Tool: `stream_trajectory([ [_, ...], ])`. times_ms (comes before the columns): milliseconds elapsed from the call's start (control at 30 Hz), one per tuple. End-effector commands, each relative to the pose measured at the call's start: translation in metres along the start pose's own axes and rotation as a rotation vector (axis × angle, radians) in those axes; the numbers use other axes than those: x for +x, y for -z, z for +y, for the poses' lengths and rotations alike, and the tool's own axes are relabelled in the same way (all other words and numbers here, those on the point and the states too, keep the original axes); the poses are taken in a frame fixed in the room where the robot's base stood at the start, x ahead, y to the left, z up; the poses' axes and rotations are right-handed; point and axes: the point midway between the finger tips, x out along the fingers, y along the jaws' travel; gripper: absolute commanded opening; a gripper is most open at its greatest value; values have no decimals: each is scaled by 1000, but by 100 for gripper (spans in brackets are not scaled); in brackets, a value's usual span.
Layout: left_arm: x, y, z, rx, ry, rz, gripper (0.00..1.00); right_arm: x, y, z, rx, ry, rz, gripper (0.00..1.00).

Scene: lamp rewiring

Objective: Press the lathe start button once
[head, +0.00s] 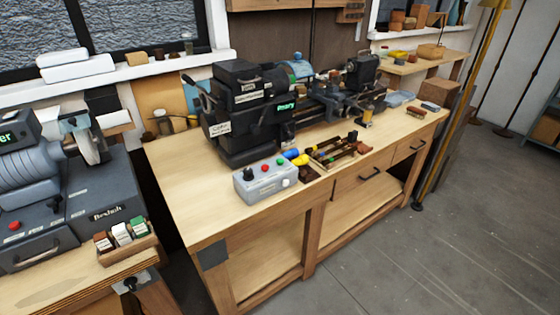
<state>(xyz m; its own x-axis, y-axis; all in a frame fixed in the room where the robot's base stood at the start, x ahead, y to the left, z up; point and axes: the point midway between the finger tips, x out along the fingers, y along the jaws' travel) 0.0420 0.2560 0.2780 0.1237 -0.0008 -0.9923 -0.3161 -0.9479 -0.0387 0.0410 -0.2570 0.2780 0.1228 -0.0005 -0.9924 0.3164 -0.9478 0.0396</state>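The lathe (240,112) is a dark machine standing at the back of the wooden workbench (195,200). A grey control box (262,187) sits on the bench in front of it. Its top carries a black knob (248,173), a red button (264,169) and a green button (279,162). A small white part (286,183) shows on its front right. I cannot read any start label on the box. Neither of my grippers is in view, and nothing touches the box.
A wooden tray of tools (340,152) and blue and yellow items (291,154) lie right of the box. The bench is clear to the box's left and front. A grinder-like machine (85,185) stands on another bench at left. A yellow pole (462,100) rises at right.

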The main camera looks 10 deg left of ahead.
Motion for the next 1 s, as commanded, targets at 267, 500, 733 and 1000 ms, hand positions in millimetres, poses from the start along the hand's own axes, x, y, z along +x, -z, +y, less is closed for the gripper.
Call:
stream_trajectory([
  [267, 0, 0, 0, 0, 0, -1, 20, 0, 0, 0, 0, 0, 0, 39],
  [500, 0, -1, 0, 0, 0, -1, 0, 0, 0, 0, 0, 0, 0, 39],
  [733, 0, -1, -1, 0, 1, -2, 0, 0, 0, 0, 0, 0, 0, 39],
  [1000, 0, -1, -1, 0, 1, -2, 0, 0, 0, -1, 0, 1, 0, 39],
])
